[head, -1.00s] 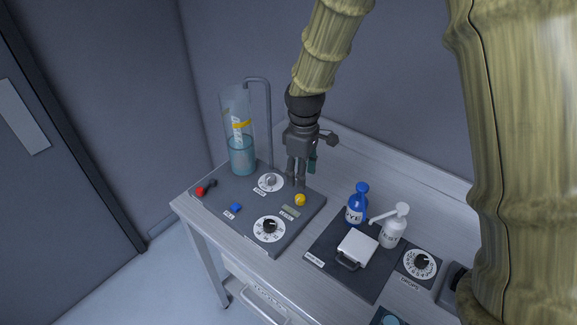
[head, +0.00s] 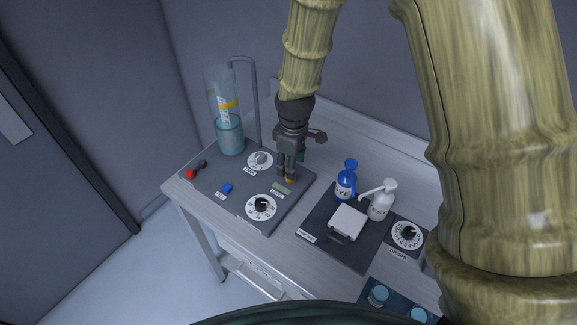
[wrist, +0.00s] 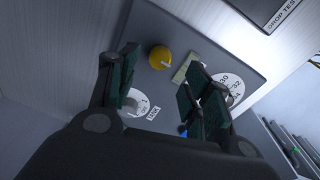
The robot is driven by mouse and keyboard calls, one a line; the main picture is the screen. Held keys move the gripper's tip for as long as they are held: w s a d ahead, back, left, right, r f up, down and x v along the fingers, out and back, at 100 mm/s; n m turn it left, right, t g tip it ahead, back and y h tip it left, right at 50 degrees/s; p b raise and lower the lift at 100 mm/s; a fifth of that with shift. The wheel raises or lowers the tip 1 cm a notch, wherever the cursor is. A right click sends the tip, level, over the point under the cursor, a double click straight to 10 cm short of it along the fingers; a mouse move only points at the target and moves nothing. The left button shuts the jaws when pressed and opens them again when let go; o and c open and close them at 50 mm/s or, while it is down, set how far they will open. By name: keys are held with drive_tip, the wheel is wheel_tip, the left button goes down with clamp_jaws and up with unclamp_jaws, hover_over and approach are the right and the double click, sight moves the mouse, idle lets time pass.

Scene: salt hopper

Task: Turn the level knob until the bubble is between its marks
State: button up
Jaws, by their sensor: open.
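The yellow level knob (wrist: 160,57) shows in the wrist view with a pale pointer mark, on the dark grey panel (wrist: 222,45). In the head view the knob (head: 290,179) is mostly hidden behind my gripper (head: 287,174). The pale level window (head: 282,188) lies beside the knob; it also shows in the wrist view (wrist: 186,67), partly covered by a finger. The bubble and its marks are too small to tell. My gripper (wrist: 163,60) is open, with its fingertips on either side of the knob in that view; I cannot tell whether they touch it.
A white-faced dial (head: 260,207), a tank knob (head: 260,160), a blue button (head: 226,188) and a red-ended lever (head: 191,173) share the panel. A clear cylinder (head: 229,135) stands behind. Blue (head: 346,184) and white (head: 381,203) bottles stand at right.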

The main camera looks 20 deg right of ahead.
drive_tip(key=shift+g, duration=0.3)
drive_tip(key=s, duration=0.1)
drive_tip(key=s+f, duration=0.1)
drive_tip(key=s, duration=0.1)
drive_tip(key=shift+s+f, duration=0.4)
drive_tip(key=shift+s+r, duration=0.15)
drive_tip(key=shift+g, duration=0.3)
drive_tip(key=w+f, duration=0.2)
drive_tip(key=w, duration=0.1)
drive_tip(key=w+f, duration=0.2)
drive_tip(key=w, duration=0.1)
drive_tip(key=shift+f+p, duration=0.3)
drive_tip(key=shift+f, duration=0.1)
drive_tip(key=shift+w+d, duration=0.1)
drive_tip(key=shift+d, duration=0.05)
drive_tip(key=shift+s+r, duration=0.15)
drive_tip(key=shift+s, duration=0.05)
drive_tip(key=shift+s+r, duration=0.75)
drive_tip(key=shift+s, duration=0.35)
drive_tip(key=c, duration=0.9)
drive_tip(key=shift+w+f, duration=0.1)
drive_tip(key=shift+f, duration=0.05)
drive_tip(key=shift+c, duration=0.6)
drive_tip(key=shift+w+a+f, duration=0.2)
drive_tip(key=shift+w+f, duration=0.05)
drive_tip(key=shift+w, duration=0.1)
